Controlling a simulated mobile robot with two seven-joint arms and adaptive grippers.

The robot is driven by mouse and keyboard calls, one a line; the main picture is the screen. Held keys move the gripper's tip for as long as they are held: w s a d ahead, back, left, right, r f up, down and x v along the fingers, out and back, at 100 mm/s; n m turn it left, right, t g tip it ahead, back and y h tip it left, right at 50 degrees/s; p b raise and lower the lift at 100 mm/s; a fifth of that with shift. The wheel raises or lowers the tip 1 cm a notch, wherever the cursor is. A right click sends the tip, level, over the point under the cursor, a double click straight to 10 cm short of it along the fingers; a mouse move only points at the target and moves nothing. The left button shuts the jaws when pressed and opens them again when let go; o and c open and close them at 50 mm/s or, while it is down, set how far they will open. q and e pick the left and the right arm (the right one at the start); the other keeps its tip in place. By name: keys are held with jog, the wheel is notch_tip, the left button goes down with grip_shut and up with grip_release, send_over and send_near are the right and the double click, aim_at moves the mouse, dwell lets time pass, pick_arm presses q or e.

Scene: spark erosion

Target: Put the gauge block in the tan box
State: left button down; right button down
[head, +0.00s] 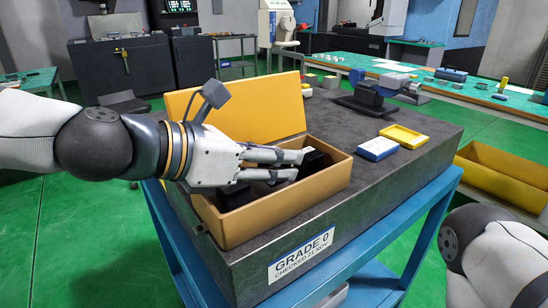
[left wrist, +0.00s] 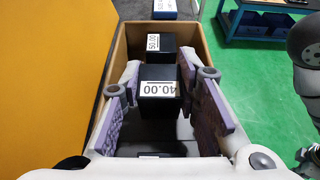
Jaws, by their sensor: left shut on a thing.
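The tan box (head: 289,207) stands open on a dark stone slab, with its lid (head: 235,103) raised behind it. My left gripper (head: 296,165) reaches into the box from the left. It is shut on a black gauge block marked 40.00 (left wrist: 158,88), which is between its fingers in the left wrist view. Another black block marked 50.00 (left wrist: 160,45) is beyond it in the box, and it also shows past the fingertips in the head view (head: 316,160). Another dark block (head: 235,195) is at the near-left end. Whether the held block touches the box floor is hidden.
A blue-and-white case (head: 377,149) and a yellow tray (head: 404,136) lie on the slab (head: 420,165) to the right. A dark stand (head: 369,98) is behind them. A yellow bin (head: 505,180) is at the right, near my right arm. The slab's front right is clear.

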pick_arm(q)
jog(key=shift+f, duration=0.3)
jog(key=c, duration=1.2)
grip_release()
jog(key=shift+f, duration=0.1)
pick_arm(e)
jog(key=shift+f, duration=0.1)
pick_arm(q)
jog(key=shift+s, duration=0.1)
jog(key=shift+s+a+r, duration=0.1)
jog(key=shift+a+r, duration=0.05)
jog(key=shift+r, duration=0.4)
jog(key=shift+s+a+r, duration=0.1)
jog(key=shift+r, duration=0.4)
jog(key=p+v, duration=0.3)
jog(key=v, duration=0.7)
jog(key=shift+s+a, duration=0.15)
jog(key=shift+a, duration=0.1)
jog(key=shift+s+a, duration=0.2)
jog(key=shift+f, duration=0.1)
pick_arm(e)
jog(key=w+r+t, duration=0.1)
jog(key=w+r, duration=0.3)
jog(key=shift+w+r+t, duration=0.2)
jog(key=shift+w+t, duration=0.05)
jog(key=shift+t, duration=0.15)
